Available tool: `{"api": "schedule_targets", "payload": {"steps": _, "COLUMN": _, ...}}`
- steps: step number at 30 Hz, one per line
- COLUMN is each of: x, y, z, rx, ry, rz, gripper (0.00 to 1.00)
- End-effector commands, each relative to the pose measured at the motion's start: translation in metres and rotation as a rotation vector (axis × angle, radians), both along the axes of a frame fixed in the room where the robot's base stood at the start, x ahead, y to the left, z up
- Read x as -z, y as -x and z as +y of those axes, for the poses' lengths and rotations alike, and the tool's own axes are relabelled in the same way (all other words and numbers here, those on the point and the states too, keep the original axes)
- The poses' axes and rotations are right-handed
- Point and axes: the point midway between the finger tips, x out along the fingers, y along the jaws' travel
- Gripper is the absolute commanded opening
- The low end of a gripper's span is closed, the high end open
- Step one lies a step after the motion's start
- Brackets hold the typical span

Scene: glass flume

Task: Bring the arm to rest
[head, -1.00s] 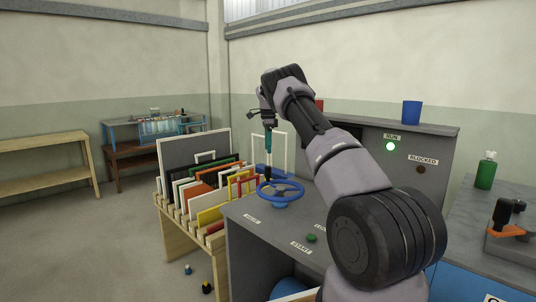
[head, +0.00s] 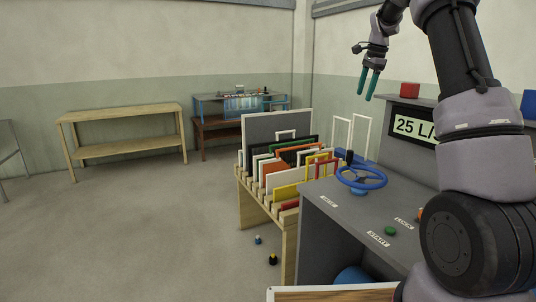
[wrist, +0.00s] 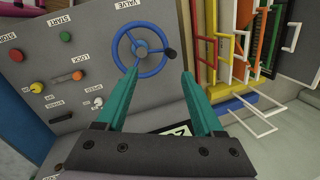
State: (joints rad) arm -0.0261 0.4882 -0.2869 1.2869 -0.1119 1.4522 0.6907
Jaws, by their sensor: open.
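My gripper (head: 369,84) is raised above the grey control desk (head: 325,222) in the head view, with its two teal fingers pointing down. The fingers are apart and nothing is between them. In the wrist view my gripper (wrist: 160,80) also shows open and empty. The blue valve wheel (head: 361,178) with its dark knob is on the desk below and clear of the fingers. In the wrist view the wheel (wrist: 142,71) lies beyond the fingertips.
A wooden rack (head: 247,200) of colored framed panels stands left of the desk. A display reading "25 L/" (head: 415,128) and a red block (head: 410,89) are beside my arm. A wooden table (head: 120,110) stands at the back left. Open floor lies left.

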Motion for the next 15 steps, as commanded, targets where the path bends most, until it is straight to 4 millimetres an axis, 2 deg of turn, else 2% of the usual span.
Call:
{"api": "schedule_targets", "payload": {"steps": 1, "x": -0.02, "y": 0.021, "z": 0.005, "rx": -0.041, "ry": -0.005, "rz": -0.033, "gripper": 0.69}}
{"api": "schedule_targets", "payload": {"steps": 6, "x": -0.06, "y": 0.09, "z": 0.025, "rx": -0.208, "ry": 0.004, "rz": -0.133, "gripper": 0.69}}
{"api": "schedule_targets", "payload": {"steps": 10, "x": -0.079, "y": 0.148, "z": 0.042, "rx": -0.34, "ry": 0.028, "rz": -0.21, "gripper": 0.69}}
{"api": "schedule_targets", "payload": {"steps": 15, "x": -0.088, "y": 0.226, "z": 0.065, "rx": -0.513, "ry": 0.084, "rz": -0.31, "gripper": 0.69}}
